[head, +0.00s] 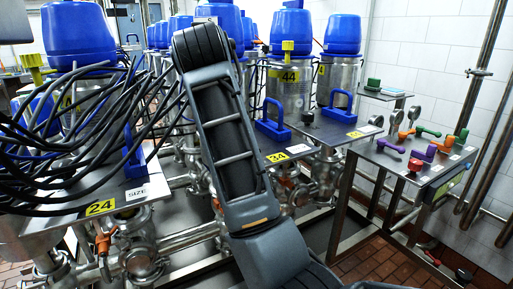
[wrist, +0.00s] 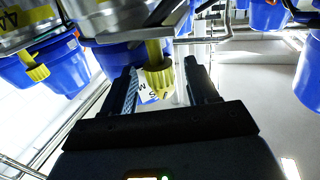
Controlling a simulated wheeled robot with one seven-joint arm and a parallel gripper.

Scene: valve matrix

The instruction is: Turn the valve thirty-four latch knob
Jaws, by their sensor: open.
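A yellow ribbed knob (wrist: 158,79) on a short yellow stem shows in the wrist view, between the two fingers of my gripper (wrist: 162,68). The fingers are open, one on each side, with a visible gap to the right finger; I cannot tell whether the left one touches. No number shows on this knob's valve in the wrist view. In the head view a yellow label 34 (head: 277,157) sits on a dark plate right of my arm. My arm covers the valve behind that label, its knob and my gripper there.
Another yellow knob (wrist: 37,72) is at the left of the wrist view. In the head view, black cables (head: 75,140) crowd the left by label 24 (head: 100,208). Valve 44 (head: 289,77) stands behind. A panel with coloured handles (head: 415,155) is at right.

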